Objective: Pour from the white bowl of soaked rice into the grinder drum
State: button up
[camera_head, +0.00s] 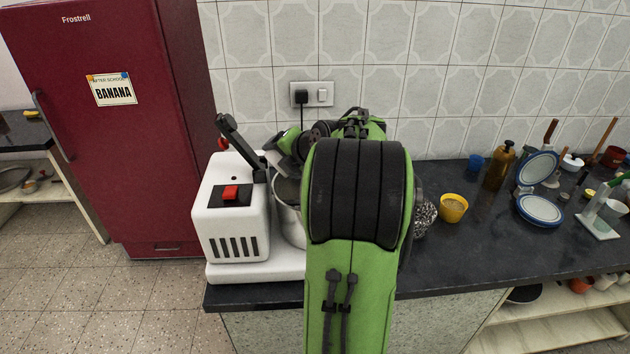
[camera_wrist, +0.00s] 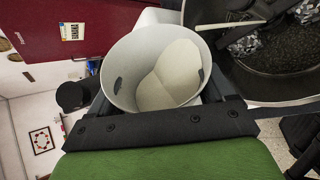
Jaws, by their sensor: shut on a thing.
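The white bowl (camera_wrist: 130,55) is held between the fingers of my gripper (camera_wrist: 158,98) in the wrist view. Pale soaked rice (camera_wrist: 172,75) lies in it, gathered toward its right side, the side facing the drum. The rice is inside the rim. The grinder drum (camera_wrist: 268,88) is beside the bowl at the right of the wrist view, with a dark interior. In the head view part of the steel drum (camera_head: 291,222) shows on the white grinder (camera_head: 232,215).
The grinder's black lever arm (camera_head: 240,147) stands up at the left of the drum. On the dark counter (camera_head: 455,258), a yellow cup (camera_head: 453,207), brown bottle (camera_head: 498,167) and blue-rimmed plates (camera_head: 540,209) stand to the right. A red fridge (camera_head: 110,150) is at left.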

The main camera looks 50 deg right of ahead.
jog(key=shift+s+d+f+m+t+y+p, duration=0.15)
jog(key=shift+f+m+y+p, duration=0.25)
jog(key=shift+p, duration=0.9)
jog(key=shift+d+f+m+t+y+p, duration=0.25)
jog(key=shift+y+p, duration=0.25)
jog(key=shift+p, duration=0.75)
jog(key=shift+s+d+f+m+t+y, duration=0.15)
jog(key=shift+s+d+f+m+y, duration=0.1)
jog(key=shift+d, duration=0.2)
jog(key=shift+s+d+f+m+t+y, duration=0.15)
jog(key=shift+d+m+y, duration=0.1)
jog(key=shift+d, duration=0.15)
jog(key=shift+d+r, duration=0.1)
jog(key=shift+r, duration=0.05)
